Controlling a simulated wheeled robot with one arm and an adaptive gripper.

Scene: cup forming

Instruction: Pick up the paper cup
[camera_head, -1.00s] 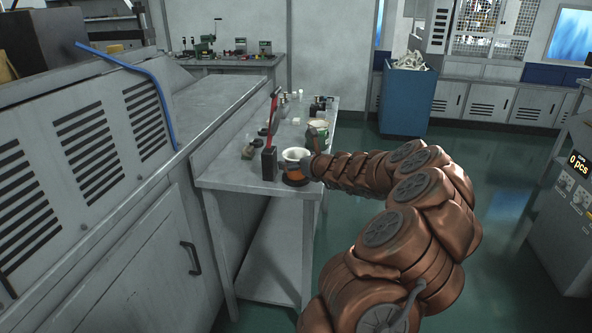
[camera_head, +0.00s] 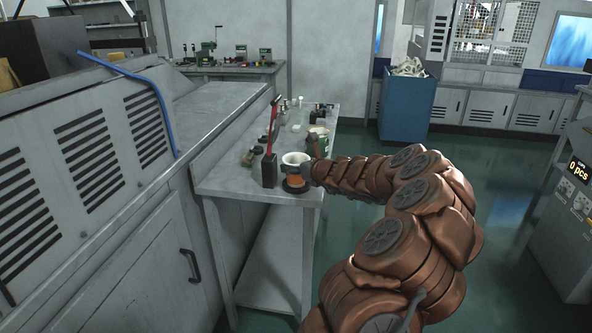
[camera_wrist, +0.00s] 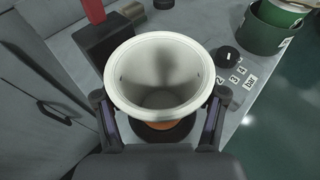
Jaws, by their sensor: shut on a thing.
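A white paper cup (camera_wrist: 160,72) stands open end up in the middle of the wrist view, its inside empty. The cup also shows near the front end of the grey table in the head view (camera_head: 295,159). My gripper (camera_wrist: 160,112) has one finger on each side of the cup and is shut on it. In the head view my gripper (camera_head: 301,178) reaches the cup from the right. An orange part and a dark round base (camera_wrist: 165,133) show just below the cup. I cannot tell whether the cup touches the base.
A black holder with a red-handled tool (camera_head: 269,168) stands left of the cup. A green container (camera_head: 319,142) stands behind it, and small items lie further back on the table (camera_head: 225,184). A blue bin (camera_head: 407,104) stands on the floor beyond. The floor to the right is open.

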